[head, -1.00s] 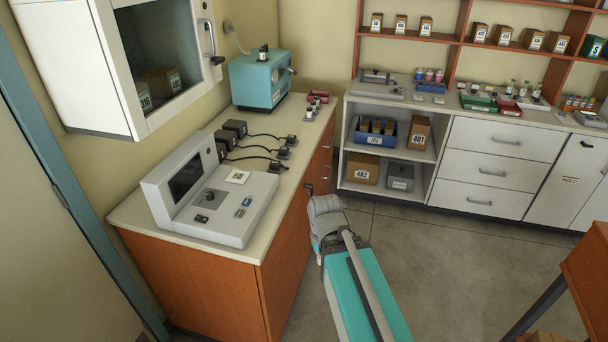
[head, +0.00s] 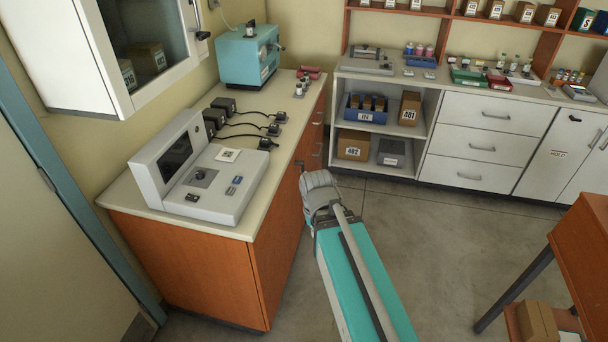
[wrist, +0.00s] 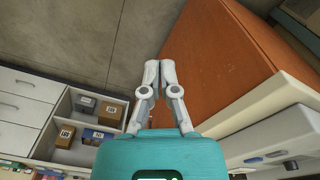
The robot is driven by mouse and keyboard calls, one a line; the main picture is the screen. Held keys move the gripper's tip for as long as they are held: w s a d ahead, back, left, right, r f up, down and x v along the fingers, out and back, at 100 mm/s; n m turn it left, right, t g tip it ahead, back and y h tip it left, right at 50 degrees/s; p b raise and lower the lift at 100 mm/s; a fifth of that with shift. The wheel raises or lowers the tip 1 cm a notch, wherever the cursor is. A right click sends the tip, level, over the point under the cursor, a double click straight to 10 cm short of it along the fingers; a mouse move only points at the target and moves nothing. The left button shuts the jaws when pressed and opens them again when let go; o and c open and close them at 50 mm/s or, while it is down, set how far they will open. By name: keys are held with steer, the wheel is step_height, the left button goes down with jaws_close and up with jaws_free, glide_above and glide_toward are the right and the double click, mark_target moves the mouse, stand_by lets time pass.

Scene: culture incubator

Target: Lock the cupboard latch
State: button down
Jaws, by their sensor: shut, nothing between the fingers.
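A white wall cupboard with a glass front (head: 75,75) hangs at the upper left in the head view. A handle with a dark latch-like piece (head: 203,35) sits at its right edge; its setting is too small to tell.
The counter (head: 150,208) carries a grey console (head: 215,195), cabled black blocks and a teal device (head: 248,58). An open shelf unit (head: 425,142) and white drawers (head: 484,148) line the back wall. An orange table (head: 585,250) stands at right. The floor between is clear.

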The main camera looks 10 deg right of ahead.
steer(key=w+d+f+n+t+h+b, duration=0.35)
steer(key=w+d+t+b, duration=0.35)
steer(key=w+b, duration=0.5)
steer(key=w+d+f+n+t+h+b, duration=0.25)
steer(key=w+d+f+t+b, duration=0.3)
steer(key=w+d+b, duration=0.6)
steer(key=w+a+f+n+t+y+b, duration=0.4)
steer(key=w+a+f+n+y+b, duration=0.5)
steer(key=n+b, duration=0.5)
step_height(320, 180, down, 2)
steer(key=w+n+y, duration=0.1)
steer(key=y, duration=0.2)
steer(key=shift+w+a+n, duration=0.25)
steer(key=shift+w+n, duration=0.05)
steer(key=shift+w, duration=0.05)
steer(key=shift+w, duration=0.1)
steer(key=w+d+x, duration=0.1)
steer(key=d+x, duration=0.1)
steer(key=x, duration=1)
steer(key=shift+w+d, duration=0.25)
steer(key=shift+d, duration=0.05)
